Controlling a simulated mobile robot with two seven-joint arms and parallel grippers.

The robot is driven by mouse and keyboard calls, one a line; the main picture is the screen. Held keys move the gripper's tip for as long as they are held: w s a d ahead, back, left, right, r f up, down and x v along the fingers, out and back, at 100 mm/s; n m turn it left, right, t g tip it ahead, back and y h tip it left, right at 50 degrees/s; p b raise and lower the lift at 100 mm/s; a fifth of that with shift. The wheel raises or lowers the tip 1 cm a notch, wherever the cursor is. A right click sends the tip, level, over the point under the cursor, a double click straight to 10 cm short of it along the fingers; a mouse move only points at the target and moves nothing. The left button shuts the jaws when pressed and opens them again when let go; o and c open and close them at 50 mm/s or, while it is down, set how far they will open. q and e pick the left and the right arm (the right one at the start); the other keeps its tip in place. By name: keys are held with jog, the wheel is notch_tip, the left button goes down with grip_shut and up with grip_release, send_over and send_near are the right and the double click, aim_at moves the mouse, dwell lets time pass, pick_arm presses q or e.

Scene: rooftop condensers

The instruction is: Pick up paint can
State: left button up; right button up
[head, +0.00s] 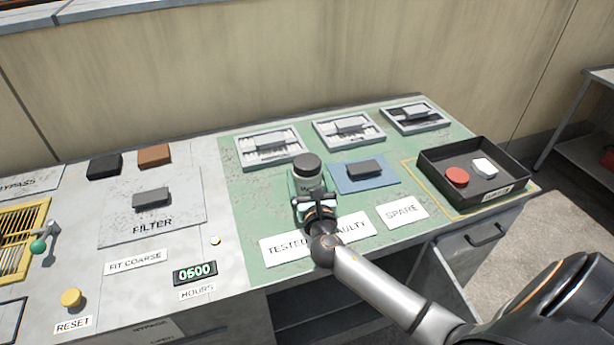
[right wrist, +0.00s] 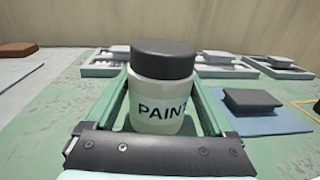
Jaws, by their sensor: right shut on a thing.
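The paint can (head: 307,172) is a small white can with a dark lid, standing upright on the green part of the bench. In the right wrist view the can (right wrist: 162,88) shows a label with "PAIN" readable. My right gripper (head: 311,190) reaches it from the front, with its green fingers on both sides of the can. The gripper (right wrist: 160,115) is shut on the can. I cannot tell whether the can's base touches the bench. My left gripper is not in view.
Several white framed filters (head: 268,149) line the back. A blue mat with a dark block (head: 365,167) lies right of the can. A black tray (head: 506,192) holds a red and a white item at the right. Labels (head: 404,211) lie in front.

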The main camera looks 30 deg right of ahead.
jog(key=c, duration=0.9)
jog(key=shift+c, duration=0.2)
jog(key=shift+r, duration=0.1)
